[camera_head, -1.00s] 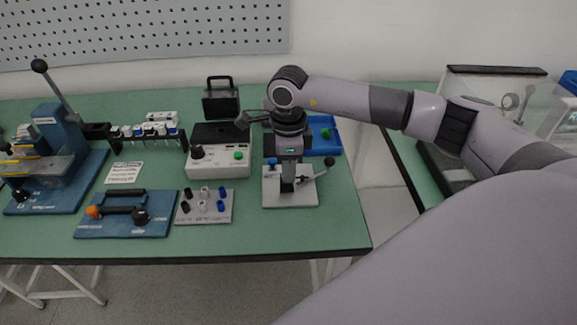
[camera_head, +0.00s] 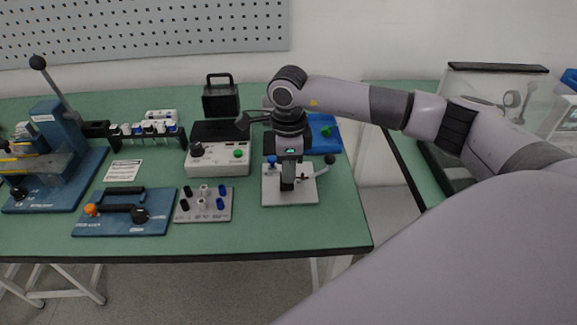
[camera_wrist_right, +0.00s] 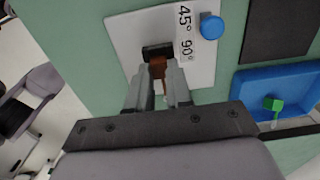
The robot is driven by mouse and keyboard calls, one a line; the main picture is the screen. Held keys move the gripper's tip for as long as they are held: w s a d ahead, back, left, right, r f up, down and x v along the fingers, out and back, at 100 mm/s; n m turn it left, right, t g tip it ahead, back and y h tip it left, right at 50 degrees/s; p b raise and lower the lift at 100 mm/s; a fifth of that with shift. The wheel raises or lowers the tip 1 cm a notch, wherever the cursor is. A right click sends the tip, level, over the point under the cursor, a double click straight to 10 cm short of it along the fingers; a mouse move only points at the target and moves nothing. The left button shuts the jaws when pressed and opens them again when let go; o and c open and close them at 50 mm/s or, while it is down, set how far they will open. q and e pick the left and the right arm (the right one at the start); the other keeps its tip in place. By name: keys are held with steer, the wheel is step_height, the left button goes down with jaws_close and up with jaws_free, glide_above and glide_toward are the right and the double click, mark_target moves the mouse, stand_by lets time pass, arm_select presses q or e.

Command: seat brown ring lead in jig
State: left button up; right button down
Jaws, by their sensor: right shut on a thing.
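The jig is a white plate (camera_head: 303,196) near the right end of the green table, with a blue knob (camera_head: 271,161) and a black-knobbed lever (camera_head: 329,159). In the right wrist view the plate (camera_wrist_right: 122,28) shows "45° 90°" marks and a black block. My right gripper (camera_wrist_right: 160,92) is over the plate and shut on a brown piece (camera_wrist_right: 158,68), the ring lead. The lead's far end meets the black block; whether it sits inside or only touches is unclear. In the head view the right gripper (camera_head: 288,182) hides the lead. My left gripper is not in view.
A blue tray (camera_head: 334,145) with a green item (camera_wrist_right: 273,103) lies behind the jig, to the right. A grey plate with several terminals (camera_head: 184,217) and a grey control box (camera_head: 219,171) stand to the left. The table's front right corner is clear.

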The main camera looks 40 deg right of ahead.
steer(key=shift+f+b, duration=0.3)
steer(key=shift+b, duration=0.05)
stand_by(0.3)
steer(key=c, duration=0.9)
jaws_free()
steer(key=shift+c, duration=0.2)
steer(key=shift+r, duration=0.15)
step_height(320, 180, up, 7)
steer(key=shift+b, duration=0.3)
